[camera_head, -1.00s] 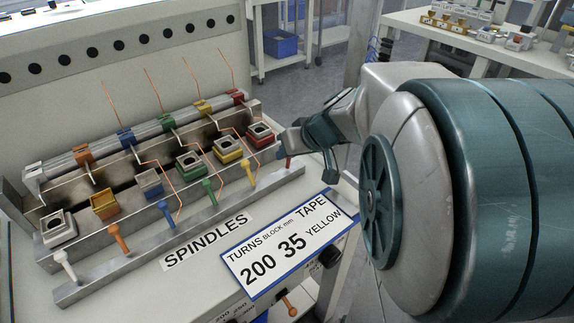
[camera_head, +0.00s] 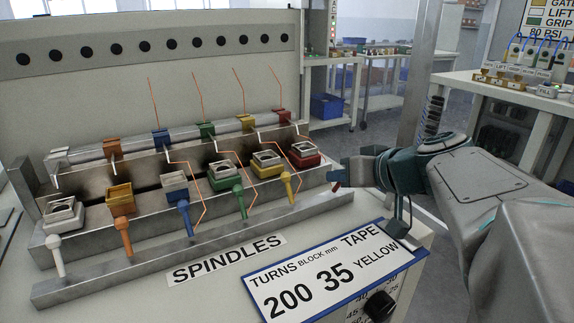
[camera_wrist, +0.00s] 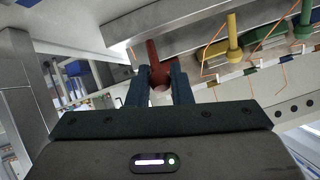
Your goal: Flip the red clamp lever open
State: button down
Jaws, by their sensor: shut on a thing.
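The red clamp lever (camera_head: 336,186) is at the right end of the spindle row, with only its tip showing in the head view. In the wrist view the red lever (camera_wrist: 154,54) runs between the two dark fingers, its round end toward the camera. My gripper (camera_wrist: 161,84) is shut on it; the gripper (camera_head: 342,174) also shows in the head view, coming in from the right. The red spindle block (camera_head: 303,155) sits behind and left of the lever. The fingers hide part of the lever, so its exact angle is hard to tell.
The yellow lever (camera_head: 290,187) is just left of the red one, followed by green, blue, orange and white levers along the metal rail (camera_head: 150,262). Thin copper wires rise by the spindles. A sign card (camera_head: 330,272) stands in front, below my gripper.

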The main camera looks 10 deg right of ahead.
jog(key=shift+b, duration=0.45)
jog(key=c, duration=1.4)
grip_release()
jog(key=shift+o, duration=0.2)
jog(key=p, duration=0.4)
jog(key=shift+w+r, duration=0.1)
jog(key=shift+r, duration=0.3)
jog(key=g+p, duration=0.1)
jog(key=p, duration=0.5)
jog(key=w+g+h+p, duration=0.1)
jog(key=g+p, duration=0.1)
jog(key=p, duration=0.5)
jog(key=w+a+g+h+p, duration=0.1)
jog(key=p, duration=0.6)
jog(key=shift+w+r+g, duration=0.1)
jog(key=shift+r+g, duration=0.15)
jog(key=shift+g, duration=0.15)
